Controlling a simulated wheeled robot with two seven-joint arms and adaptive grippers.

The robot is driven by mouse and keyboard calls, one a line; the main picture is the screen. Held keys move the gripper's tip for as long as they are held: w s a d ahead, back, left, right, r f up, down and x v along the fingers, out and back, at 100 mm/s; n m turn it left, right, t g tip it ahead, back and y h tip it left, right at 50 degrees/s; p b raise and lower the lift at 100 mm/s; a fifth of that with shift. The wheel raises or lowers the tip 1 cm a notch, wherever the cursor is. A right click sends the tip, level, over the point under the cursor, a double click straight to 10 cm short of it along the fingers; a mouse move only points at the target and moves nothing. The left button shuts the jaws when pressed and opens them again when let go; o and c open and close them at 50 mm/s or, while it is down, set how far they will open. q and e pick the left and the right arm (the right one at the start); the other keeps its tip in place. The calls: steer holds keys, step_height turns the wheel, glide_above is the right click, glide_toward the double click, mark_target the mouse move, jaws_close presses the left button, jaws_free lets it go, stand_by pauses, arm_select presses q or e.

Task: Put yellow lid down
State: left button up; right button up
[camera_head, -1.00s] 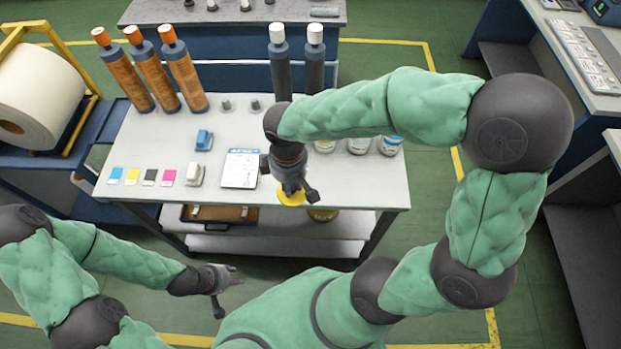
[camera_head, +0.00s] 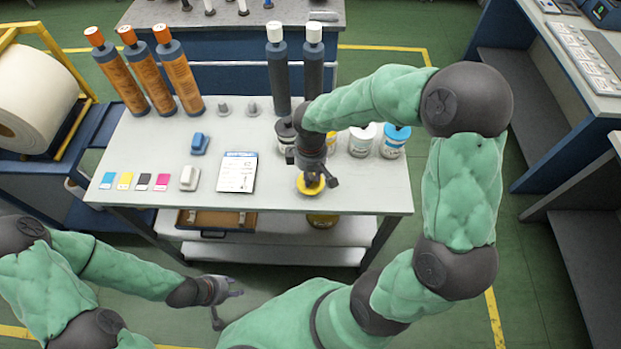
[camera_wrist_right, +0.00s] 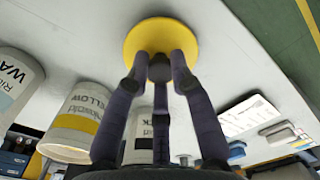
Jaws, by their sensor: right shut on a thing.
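The round yellow lid (camera_head: 308,187) is in my right gripper (camera_head: 316,181), over the front part of the white table (camera_head: 378,195). In the right wrist view the lid (camera_wrist_right: 150,30) lies flat against the fingertips (camera_wrist_right: 160,66), close to the tabletop. I cannot tell whether it touches the table. The right gripper is shut on the lid and partly hides it. My left gripper (camera_head: 228,305) is open and empty, low in front of the table. A container labelled YELLOW (camera_wrist_right: 78,122) stands on the table in the right wrist view.
White-lidded (camera_head: 362,140) and blue-lidded (camera_head: 395,141) containers stand behind right. A white printed card (camera_head: 237,172) and a white block (camera_head: 189,178) lie left of the gripper. Tall orange bottles (camera_head: 178,77) and dark bottles (camera_head: 278,75) stand at the back. The table's front right is clear.

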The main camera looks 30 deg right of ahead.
steer(key=shift+f, duration=0.55)
steer(key=shift+f, duration=0.1)
steer(key=o, duration=0.9)
steer(key=shift+f, duration=0.1)
steer(key=shift+o, duration=0.2)
step_height(320, 180, up, 12)
steer(key=p, duration=0.3)
steer(key=shift+r+p, duration=0.2)
steer(key=shift+p, duration=0.15)
